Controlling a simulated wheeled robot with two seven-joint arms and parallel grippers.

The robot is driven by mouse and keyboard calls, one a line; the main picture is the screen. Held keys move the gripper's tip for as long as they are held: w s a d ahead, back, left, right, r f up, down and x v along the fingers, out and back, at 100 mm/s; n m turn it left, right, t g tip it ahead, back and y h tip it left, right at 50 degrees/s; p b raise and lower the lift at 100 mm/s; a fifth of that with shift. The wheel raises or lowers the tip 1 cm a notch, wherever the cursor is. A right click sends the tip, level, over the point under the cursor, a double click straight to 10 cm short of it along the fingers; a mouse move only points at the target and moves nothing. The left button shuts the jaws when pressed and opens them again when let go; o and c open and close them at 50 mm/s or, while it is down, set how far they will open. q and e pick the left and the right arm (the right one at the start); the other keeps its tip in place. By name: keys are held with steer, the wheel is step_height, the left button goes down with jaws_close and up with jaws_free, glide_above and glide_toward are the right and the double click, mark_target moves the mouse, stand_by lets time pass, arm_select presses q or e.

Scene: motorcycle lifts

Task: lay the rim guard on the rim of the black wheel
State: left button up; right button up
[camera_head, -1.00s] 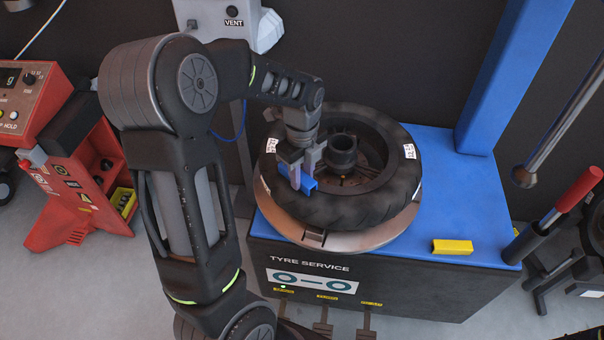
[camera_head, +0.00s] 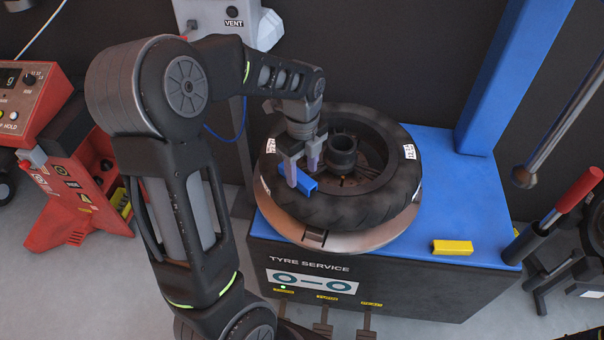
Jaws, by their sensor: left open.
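The black wheel (camera_head: 345,208) lies flat on the round metal turntable of the tyre machine, with its hub facing up. A blue rim guard (camera_head: 309,186) sits on the near-left part of the wheel, at the inner edge of the tyre. My left gripper (camera_head: 302,172) is above that spot, pointing down, its fingers apart. One finger overlaps the blue guard in the picture and partly hides it. I cannot tell whether the finger touches it. My right gripper is not in view.
A yellow block (camera_head: 452,247) lies on the blue machine top (camera_head: 460,205), right of the wheel. A blue post (camera_head: 510,80) rises behind. A red-handled lever (camera_head: 578,190) stands at the right, and a red machine (camera_head: 75,190) at the left.

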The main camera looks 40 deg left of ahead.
mark_target(302, 177)
arm_select(q)
step_height(302, 177, up, 10)
stand_by(0.3)
